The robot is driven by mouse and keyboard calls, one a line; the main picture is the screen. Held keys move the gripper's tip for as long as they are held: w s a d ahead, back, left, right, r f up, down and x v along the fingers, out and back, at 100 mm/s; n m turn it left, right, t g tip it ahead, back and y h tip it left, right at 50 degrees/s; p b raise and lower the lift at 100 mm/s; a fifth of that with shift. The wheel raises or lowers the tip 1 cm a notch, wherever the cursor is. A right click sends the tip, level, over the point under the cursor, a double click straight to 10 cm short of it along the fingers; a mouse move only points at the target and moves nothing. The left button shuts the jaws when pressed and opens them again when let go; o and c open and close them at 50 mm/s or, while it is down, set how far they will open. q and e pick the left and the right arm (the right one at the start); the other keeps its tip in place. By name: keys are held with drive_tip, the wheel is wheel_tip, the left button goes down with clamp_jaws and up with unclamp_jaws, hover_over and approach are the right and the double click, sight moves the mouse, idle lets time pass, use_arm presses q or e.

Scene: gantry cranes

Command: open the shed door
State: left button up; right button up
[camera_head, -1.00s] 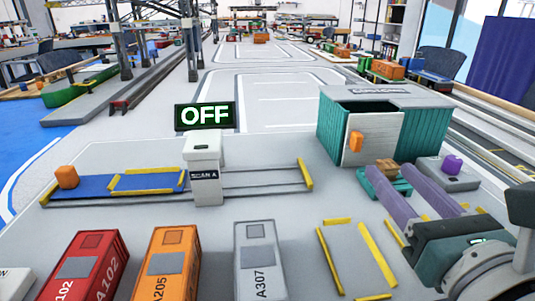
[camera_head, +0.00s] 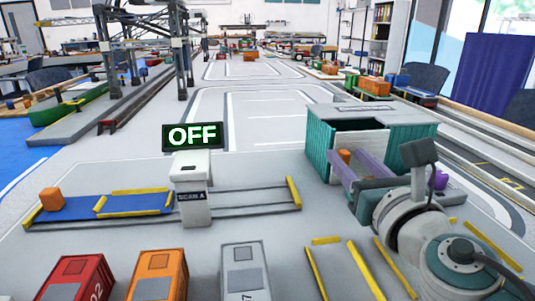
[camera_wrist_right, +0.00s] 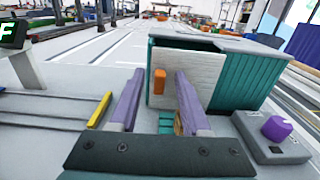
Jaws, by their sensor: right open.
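The shed (camera_head: 421,140) has teal ribbed walls and a grey roof and stands at the right of the head view. It shows in the right wrist view (camera_wrist_right: 245,80) too. Its white door (camera_wrist_right: 190,68) bears an upright orange handle (camera_wrist_right: 159,82), also seen in the head view (camera_head: 345,156). A dark gap shows above the door; I cannot tell whether it stands ajar. My right gripper (camera_wrist_right: 160,76) is open, its purple fingers on either side of the handle in view; contact cannot be made out. In the head view, the gripper (camera_head: 350,157) partly hides the door. My left gripper is not in view.
A teal tray (camera_wrist_right: 166,118) lies below the door. A white scanner post (camera_head: 191,190) with an OFF sign (camera_head: 192,136) stands left. Red, orange and grey containers line the front.

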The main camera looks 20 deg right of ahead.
clamp_jaws()
idle(1.3)
